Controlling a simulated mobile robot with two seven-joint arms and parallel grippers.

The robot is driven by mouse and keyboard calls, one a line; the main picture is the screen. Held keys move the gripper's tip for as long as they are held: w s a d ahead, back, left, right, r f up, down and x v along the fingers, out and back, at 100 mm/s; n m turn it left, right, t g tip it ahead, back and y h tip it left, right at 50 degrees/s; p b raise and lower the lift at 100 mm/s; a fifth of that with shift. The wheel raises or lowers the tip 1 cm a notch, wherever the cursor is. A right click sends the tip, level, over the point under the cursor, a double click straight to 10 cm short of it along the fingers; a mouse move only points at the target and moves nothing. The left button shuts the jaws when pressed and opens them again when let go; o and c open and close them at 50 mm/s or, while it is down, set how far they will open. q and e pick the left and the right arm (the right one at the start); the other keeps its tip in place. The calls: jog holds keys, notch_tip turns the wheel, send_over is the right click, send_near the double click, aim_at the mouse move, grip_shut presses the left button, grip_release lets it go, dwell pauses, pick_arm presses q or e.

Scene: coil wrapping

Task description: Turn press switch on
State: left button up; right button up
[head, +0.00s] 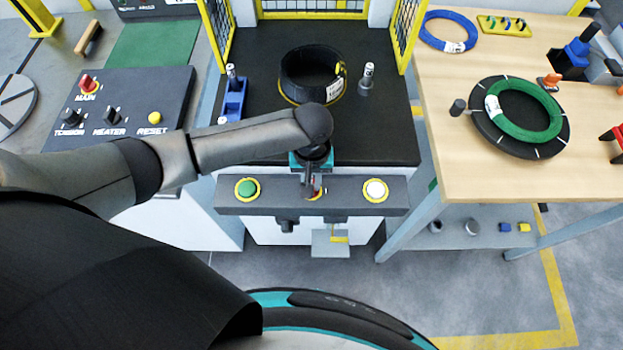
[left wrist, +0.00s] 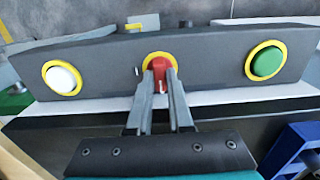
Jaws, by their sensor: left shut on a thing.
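The press control bar (head: 345,195) runs along the front of the press. It has a green button (head: 247,189) on the left, a white button (head: 375,190) on the right and a red switch (left wrist: 159,69) on a yellow ring in the middle. My left gripper (head: 314,190) is over the middle of the bar and hides most of the red switch in the head view. In the left wrist view, its fingers (left wrist: 158,85) are shut on the red switch. My right gripper is not in view.
A black coil (head: 312,75) sits on the press bed behind the bar. A side panel (head: 120,100) with knobs is on the left. A wooden table (head: 500,180) with a green coil (head: 525,110) and a blue coil (head: 448,31) is on the right.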

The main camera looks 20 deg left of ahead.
pick_arm(q)
grip_shut()
jog(key=m+p, duration=0.2)
jog(key=p, duration=0.1)
jog(key=shift+r+m, duration=0.15)
jog(key=shift+m, duration=0.25)
jog(key=m+p, duration=0.3)
jog(key=m, duration=0.1)
jog(key=m+p, duration=0.1)
jog(key=m, duration=0.4)
jog(key=shift+m+p, duration=0.4)
jog(key=m, duration=0.5)
jog(key=shift+p, duration=0.35)
jog(key=shift+m, duration=0.3)
